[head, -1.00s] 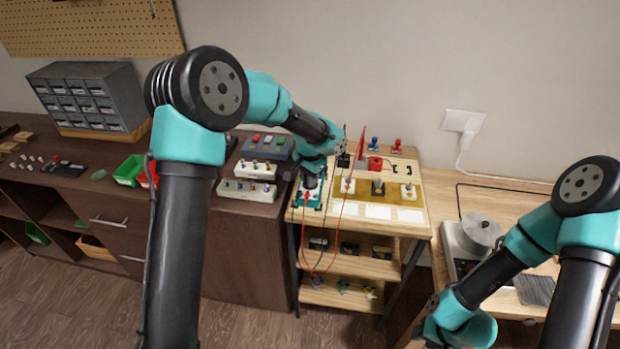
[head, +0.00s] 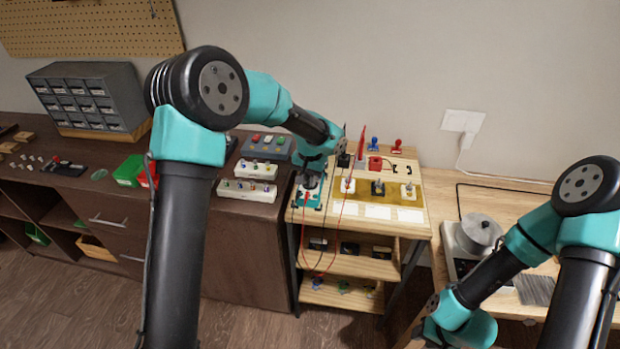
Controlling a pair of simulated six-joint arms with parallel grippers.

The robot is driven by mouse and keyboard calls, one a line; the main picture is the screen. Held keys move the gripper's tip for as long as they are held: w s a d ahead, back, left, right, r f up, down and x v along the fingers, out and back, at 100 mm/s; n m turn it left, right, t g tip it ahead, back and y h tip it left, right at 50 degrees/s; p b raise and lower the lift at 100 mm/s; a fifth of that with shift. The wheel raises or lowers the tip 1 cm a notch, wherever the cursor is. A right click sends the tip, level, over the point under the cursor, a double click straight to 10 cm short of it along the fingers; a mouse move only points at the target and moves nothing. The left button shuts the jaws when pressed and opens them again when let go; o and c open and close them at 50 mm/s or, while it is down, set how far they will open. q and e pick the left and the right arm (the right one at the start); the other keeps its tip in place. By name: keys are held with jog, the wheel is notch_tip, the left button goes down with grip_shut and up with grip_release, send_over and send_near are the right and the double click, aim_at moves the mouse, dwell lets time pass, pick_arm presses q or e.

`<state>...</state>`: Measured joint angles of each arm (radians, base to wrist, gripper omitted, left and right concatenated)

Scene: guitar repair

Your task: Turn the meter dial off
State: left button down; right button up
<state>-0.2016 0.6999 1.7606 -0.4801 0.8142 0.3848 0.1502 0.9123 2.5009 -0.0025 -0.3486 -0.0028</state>
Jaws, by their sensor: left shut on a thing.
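The meter (head: 306,199), a teal-edged device with a pale face, lies at the left front corner of the wooden stand's top. My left gripper (head: 309,183) points down onto it and is shut, apparently on the meter's dial; the dial itself is hidden under the gripper. Red and black leads (head: 334,235) run near the meter and hang down in front of the stand. My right gripper (head: 430,338) is at the bottom edge of the head view, far from the meter, and its fingers do not show clearly.
White strips (head: 247,190) with small parts lie on the dark bench to the left. A round-topped machine (head: 478,234) stands at right.

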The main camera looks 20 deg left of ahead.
pick_arm(q)
jog(key=shift+n, duration=1.5)
jog(key=c, duration=1.1)
grip_release()
jog(key=shift+c, duration=0.2)
jog(key=shift+r, duration=0.1)
notch_tip(320, 180, up, 17)
jog(key=shift+r, duration=0.15)
